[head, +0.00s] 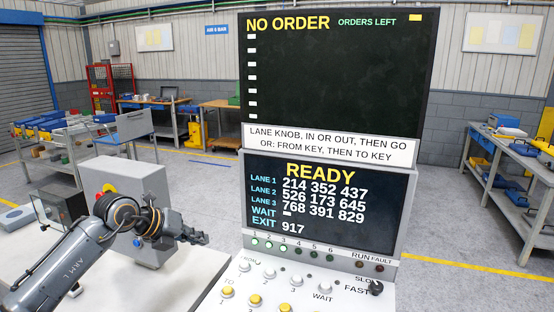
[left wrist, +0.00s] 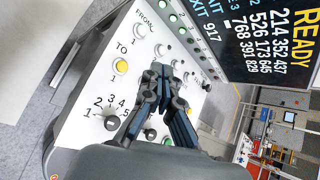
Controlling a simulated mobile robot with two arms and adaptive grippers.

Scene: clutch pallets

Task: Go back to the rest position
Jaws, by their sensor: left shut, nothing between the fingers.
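My left gripper (head: 196,238) is shut and empty. In the head view it is at the end of my left arm, left of the control console (head: 232,290). In the left wrist view the shut fingers (left wrist: 163,72) appear in front of the console's key panel and hide part of it. That view shows white keys, a lit yellow TO key (left wrist: 121,66) and a numbered black knob (left wrist: 111,122). I cannot tell how far the fingers are from the panel. My right gripper is not in view.
The upper screen (head: 340,80) reads NO ORDER. The lower screen (head: 330,205) reads READY with three lane rows. A grey box (head: 125,185) stands behind my left arm. A cart (head: 50,150) and workbenches (head: 220,105) stand farther back. A shelf table (head: 505,150) is at right.

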